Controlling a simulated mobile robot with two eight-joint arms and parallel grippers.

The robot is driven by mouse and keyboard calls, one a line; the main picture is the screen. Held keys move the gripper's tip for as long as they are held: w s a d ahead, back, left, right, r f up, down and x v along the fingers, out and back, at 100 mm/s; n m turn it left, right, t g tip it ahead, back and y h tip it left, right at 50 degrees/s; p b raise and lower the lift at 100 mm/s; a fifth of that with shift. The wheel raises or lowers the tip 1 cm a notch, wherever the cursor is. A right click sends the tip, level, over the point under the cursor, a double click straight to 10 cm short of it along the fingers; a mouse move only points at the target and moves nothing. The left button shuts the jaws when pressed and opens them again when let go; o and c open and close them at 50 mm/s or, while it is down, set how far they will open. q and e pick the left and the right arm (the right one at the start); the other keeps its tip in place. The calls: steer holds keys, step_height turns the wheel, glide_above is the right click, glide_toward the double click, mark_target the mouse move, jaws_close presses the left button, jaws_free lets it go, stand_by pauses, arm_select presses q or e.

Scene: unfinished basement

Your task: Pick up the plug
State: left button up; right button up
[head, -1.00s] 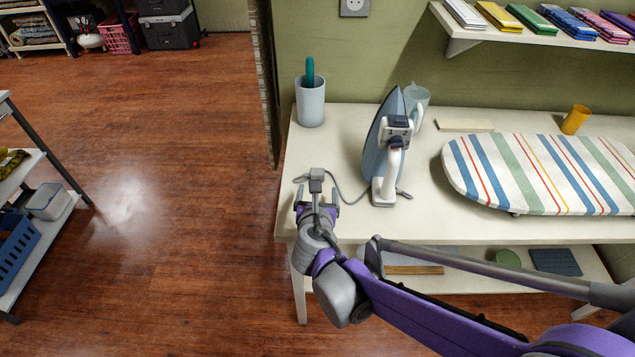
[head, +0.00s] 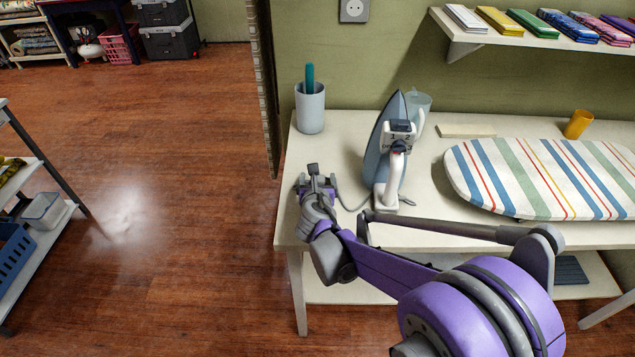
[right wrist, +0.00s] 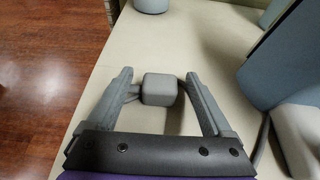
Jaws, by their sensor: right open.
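The plug (right wrist: 160,89) is a small grey rounded block on the cream table top. In the right wrist view it sits between the two fingers of my right gripper (right wrist: 158,79), with visible gaps on both sides. The gripper is open. In the head view my right gripper (head: 317,182) is over the table's left part, and I cannot clearly pick out the plug there. A grey cord runs from near the gripper to the upright blue and white iron (head: 386,140). My left gripper is not in view.
A light cup (head: 310,112) with a teal item stands behind the gripper. A striped ironing board (head: 545,178) lies on the table (head: 440,237) to the right, near an orange cup (head: 578,124). A wall socket (head: 354,9) is above. Wooden floor at left is open.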

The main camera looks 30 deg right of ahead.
mark_target(318, 178)
steer(key=shift+c, duration=0.2)
jaws_close()
steer(key=shift+r, duration=0.2)
step_height(318, 178, up, 10)
steer(key=shift+f+p, duration=0.1)
steer(key=shift+p, duration=1.1)
steer(key=shift+a+f, duration=0.1)
